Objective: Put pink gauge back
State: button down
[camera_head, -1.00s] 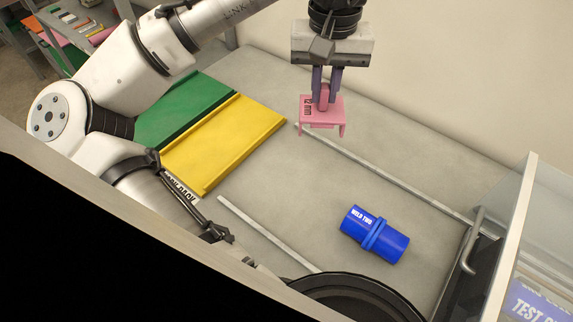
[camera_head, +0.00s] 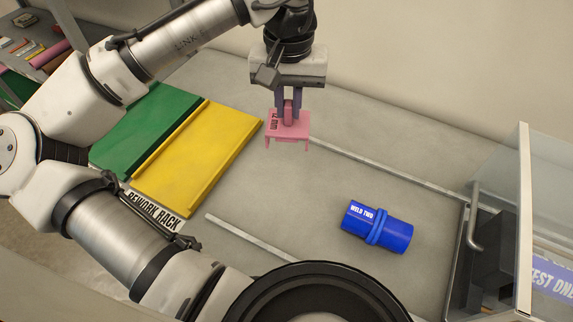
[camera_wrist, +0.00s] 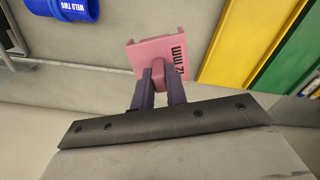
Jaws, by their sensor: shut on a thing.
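The pink gauge (camera_head: 288,126) is a small bracket-like piece with dark "12 mm" lettering. My gripper (camera_head: 289,108) is shut on its raised middle part and holds it over the grey bench top, with its two legs pointing down. In the wrist view the gauge (camera_wrist: 162,55) sits between the fingertips of my gripper (camera_wrist: 159,82). How high it hangs above the bench is hard to tell.
Yellow (camera_head: 198,158) and green (camera_head: 146,128) trays lie on the left, by a "REWORK RACK" label (camera_head: 152,212). A blue "WELD TWO" pipe (camera_head: 377,227) lies between two metal rails. A clear-walled box (camera_head: 535,220) stands right. Coloured pieces lie on a shelf (camera_head: 38,55) far left.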

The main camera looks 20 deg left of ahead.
aim_at(287, 129)
notch_tip(287, 129, down, 15)
jog(key=b, duration=1.2)
jog(key=shift+b, duration=0.35)
jog(key=shift+r, duration=0.2)
jog(key=shift+f, duration=0.1)
jog(key=c, duration=1.9)
grip_release()
jog(key=shift+f, duration=0.1)
jog(key=o, duration=0.5)
notch_tip(287, 129, up, 12)
jog(key=shift+r, duration=0.2)
